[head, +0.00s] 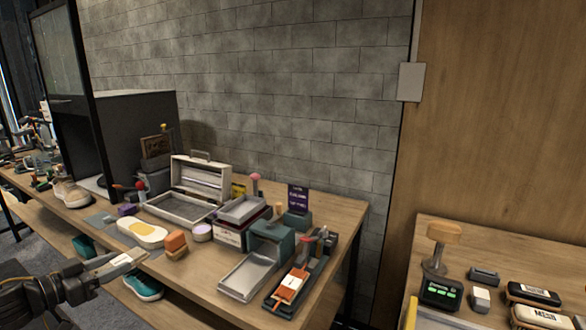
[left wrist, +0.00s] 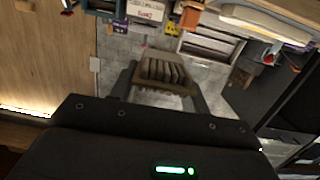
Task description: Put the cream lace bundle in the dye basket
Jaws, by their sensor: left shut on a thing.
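My left gripper (head: 124,262) reaches in from the lower left in the head view, in front of the table's front edge. It is shut on the cream lace bundle (head: 101,261), a small pale folded piece. In the left wrist view the bundle (left wrist: 165,72) shows as tan and cream folds between the two fingers (left wrist: 163,88). I cannot pick out the dye basket for certain in either view. My right gripper is not in view.
The wooden table (head: 333,222) holds an open white case (head: 203,173), a grey tray (head: 248,275), an orange-and-white brush (head: 290,287) and an oval cream pad (head: 142,232). A second table (head: 500,245) at right carries brushes and a dark device with green lights (head: 440,293).

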